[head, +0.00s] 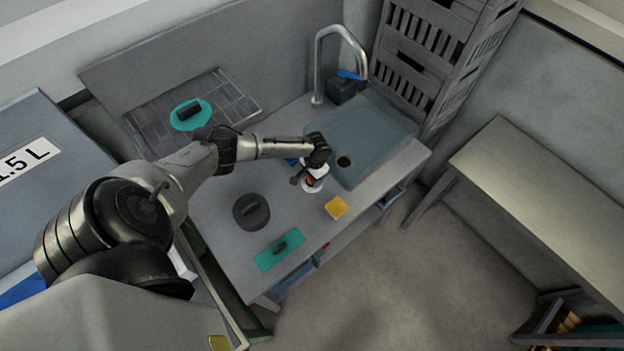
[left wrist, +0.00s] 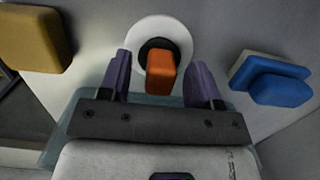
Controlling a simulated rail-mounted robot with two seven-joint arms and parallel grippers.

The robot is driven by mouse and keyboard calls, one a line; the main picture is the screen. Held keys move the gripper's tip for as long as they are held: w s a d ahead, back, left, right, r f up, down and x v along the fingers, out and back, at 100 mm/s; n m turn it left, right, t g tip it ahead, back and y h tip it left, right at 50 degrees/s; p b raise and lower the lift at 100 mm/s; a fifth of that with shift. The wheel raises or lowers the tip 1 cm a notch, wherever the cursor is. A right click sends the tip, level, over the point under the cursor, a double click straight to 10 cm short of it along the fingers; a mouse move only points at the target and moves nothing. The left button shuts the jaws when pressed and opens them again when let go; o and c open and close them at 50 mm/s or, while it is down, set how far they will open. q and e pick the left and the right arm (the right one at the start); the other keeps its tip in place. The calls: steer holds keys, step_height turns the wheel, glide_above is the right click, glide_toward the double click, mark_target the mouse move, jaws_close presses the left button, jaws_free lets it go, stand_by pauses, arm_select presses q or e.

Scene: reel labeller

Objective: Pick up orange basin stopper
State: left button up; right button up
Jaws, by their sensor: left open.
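The orange basin stopper (left wrist: 161,76) shows in the left wrist view as an orange block-shaped grip on a dark ring and a white round disc. In the head view it sits on the counter near the basin's front left edge, its orange part (head: 310,182) partly hidden by my gripper. My left gripper (head: 307,178) is right at it, pointing down. In the left wrist view its two fingers (left wrist: 160,82) are apart, one on each side of the orange grip, with a gap visible on both sides. My right gripper is not in view.
A yellow sponge-like block (head: 336,207) lies right of the stopper. A blue item (left wrist: 271,80) lies on its other side. A dark round lid (head: 251,211) and a teal plate with a handle (head: 279,249) lie on the counter. The sink basin (head: 385,135) and tap (head: 318,70) are behind.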

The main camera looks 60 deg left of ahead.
arm_select(q)
steer(key=shift+c, duration=0.2)
steer(key=c, duration=1)
